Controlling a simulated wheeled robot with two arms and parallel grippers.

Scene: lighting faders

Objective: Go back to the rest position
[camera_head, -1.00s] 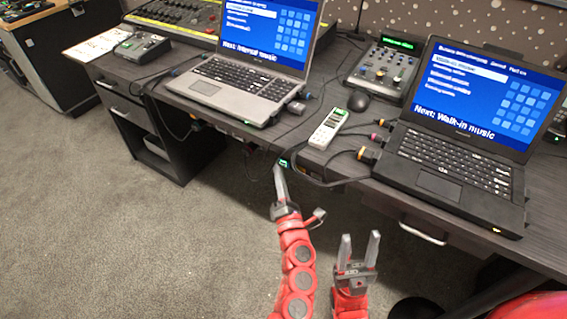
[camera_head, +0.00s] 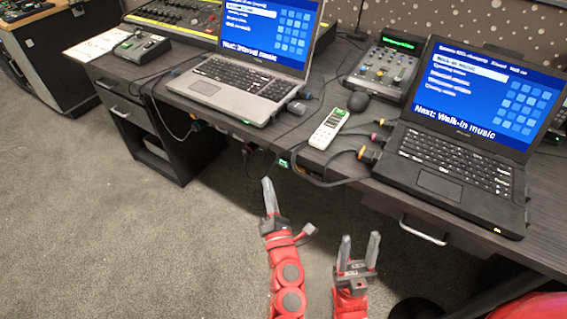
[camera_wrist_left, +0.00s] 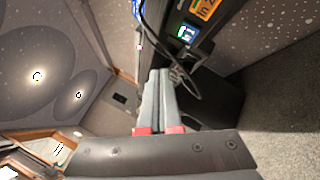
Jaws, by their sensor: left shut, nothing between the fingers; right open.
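My left gripper (camera_head: 268,186) is shut with nothing in it, in front of the desk edge and above the carpet. In the left wrist view its two fingers (camera_wrist_left: 158,75) lie together, pointing toward the desk's underside and cables. My right gripper (camera_head: 360,238) is open and empty, fingers pointing up, in front of the desk to the right of the left one. Neither gripper touches anything.
Cables (camera_head: 300,165) hang at the front edge. The carpet (camera_head: 130,230) at left is free.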

